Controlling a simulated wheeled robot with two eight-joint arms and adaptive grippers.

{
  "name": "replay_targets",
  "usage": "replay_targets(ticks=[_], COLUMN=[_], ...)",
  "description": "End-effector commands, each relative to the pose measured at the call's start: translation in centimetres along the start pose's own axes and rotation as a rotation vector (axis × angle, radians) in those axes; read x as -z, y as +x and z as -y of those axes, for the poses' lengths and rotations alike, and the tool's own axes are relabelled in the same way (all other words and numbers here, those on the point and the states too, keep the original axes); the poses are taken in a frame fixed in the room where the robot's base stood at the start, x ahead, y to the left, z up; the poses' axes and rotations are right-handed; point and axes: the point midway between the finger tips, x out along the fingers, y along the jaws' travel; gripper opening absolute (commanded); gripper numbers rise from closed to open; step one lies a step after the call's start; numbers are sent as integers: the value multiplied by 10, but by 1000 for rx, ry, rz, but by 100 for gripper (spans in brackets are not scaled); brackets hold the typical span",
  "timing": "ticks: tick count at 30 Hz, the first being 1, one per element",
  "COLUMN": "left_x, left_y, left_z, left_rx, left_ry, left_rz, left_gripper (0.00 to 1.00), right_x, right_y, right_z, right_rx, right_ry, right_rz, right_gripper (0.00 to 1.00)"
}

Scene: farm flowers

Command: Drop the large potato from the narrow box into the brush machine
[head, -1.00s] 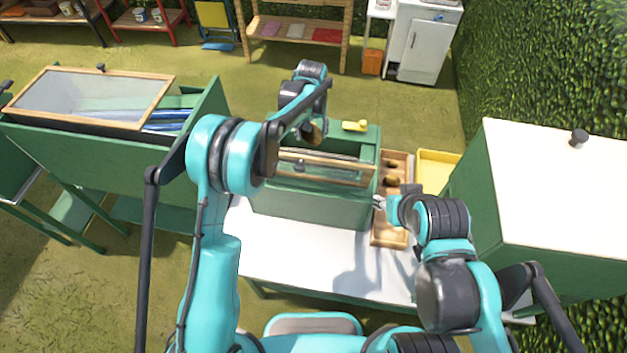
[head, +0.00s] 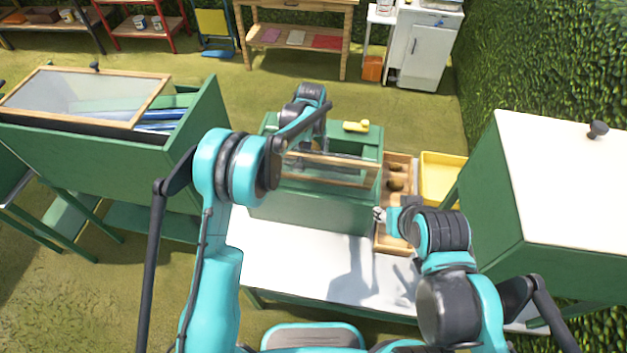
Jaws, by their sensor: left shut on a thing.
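The brush machine (head: 315,206) is a green box on the white table, with a wood-framed clear panel at its top. My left gripper (head: 305,145) is low at the machine's top opening, behind the wooden frame bar. It is shut on the brown potato, which is mostly hidden now by my arm and the frame. The narrow box (head: 386,246) is a wooden tray right of the machine, with brown potatoes (head: 395,185) in it. My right gripper (head: 379,214) is at the box's left edge, small in view; its jaw opening is unclear.
A yellow tray (head: 440,180) lies right of the narrow box. A yellow handle (head: 356,126) sits on the machine's back edge. A green cabinet with a white top (head: 565,180) stands close on the right. The table front (head: 290,265) is clear.

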Motion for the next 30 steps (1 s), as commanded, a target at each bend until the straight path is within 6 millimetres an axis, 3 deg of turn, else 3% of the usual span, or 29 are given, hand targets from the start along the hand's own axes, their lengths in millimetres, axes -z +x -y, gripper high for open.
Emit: replay_targets(ticks=[6,7,9,20,25,30], left_x=[0,0,0,0,0,0], left_y=[0,0,0,-2,-25,-63], left_z=[0,0,0,0,0,0], left_rx=[0,0,0,0,0,0], left_ry=[0,0,0,0,0,0], left_rz=[0,0,0,0,0,0], left_gripper=[23,65,84,84,84,84], right_x=[0,0,0,0,0,0], right_y=[0,0,0,0,0,0], right_z=[0,0,0,0,0,0], right_rx=[0,0,0,0,0,0], right_ry=[0,0,0,0,0,0], right_rz=[0,0,0,0,0,0], right_gripper=[40,40,40,40,40,40])
